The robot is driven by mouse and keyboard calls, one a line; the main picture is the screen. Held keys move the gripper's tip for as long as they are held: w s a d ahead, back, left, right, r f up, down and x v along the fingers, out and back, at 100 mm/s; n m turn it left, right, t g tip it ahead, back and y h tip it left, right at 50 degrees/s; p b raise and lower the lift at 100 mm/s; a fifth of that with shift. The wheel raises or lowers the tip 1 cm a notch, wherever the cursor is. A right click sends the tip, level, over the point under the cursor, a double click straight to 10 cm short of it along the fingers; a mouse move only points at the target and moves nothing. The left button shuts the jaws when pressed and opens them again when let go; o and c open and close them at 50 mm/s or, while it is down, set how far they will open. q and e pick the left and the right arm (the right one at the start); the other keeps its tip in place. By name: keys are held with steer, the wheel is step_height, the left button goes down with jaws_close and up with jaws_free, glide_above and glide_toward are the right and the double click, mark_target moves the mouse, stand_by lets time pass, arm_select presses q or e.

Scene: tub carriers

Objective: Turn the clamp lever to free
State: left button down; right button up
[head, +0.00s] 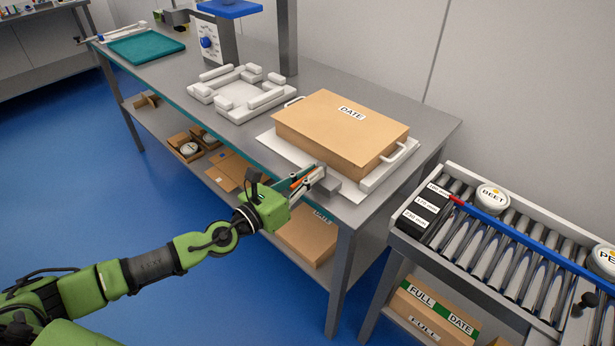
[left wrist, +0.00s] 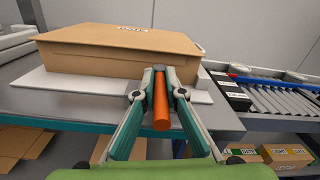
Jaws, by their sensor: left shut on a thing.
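The clamp lever shows as an orange bar (left wrist: 161,100) in the left wrist view, pointing toward the camera between my fingers. In the head view, only a small orange part of it (head: 299,183) shows. My left gripper (head: 310,177) is shut on the lever at the front edge of the bench, and its two fingers (left wrist: 160,92) lie on either side of it. The lever's pivot is hidden by the fingers. My right gripper is out of view.
A cardboard box (head: 335,138) labelled DATE stands just behind the lever. A white frame fixture (head: 238,111) and a teal tray (head: 146,47) are farther left on the bench (head: 433,117). A roller conveyor (head: 487,258) with labelled tubs stands to the right.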

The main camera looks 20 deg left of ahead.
mark_target(289, 190)
arm_select(q)
steer(key=shift+w+r, duration=0.2)
steer(key=shift+r, duration=0.2)
steer(key=c, duration=2.4)
jaws_free()
steer(key=o, duration=0.3)
steer(key=shift+w+d, duration=0.1)
steer(key=shift+w, duration=0.05)
steer(key=shift+w+d+f, duration=0.3)
steer(key=shift+f, duration=0.1)
steer(key=v, duration=1.2)
steer(key=shift+s, duration=0.1)
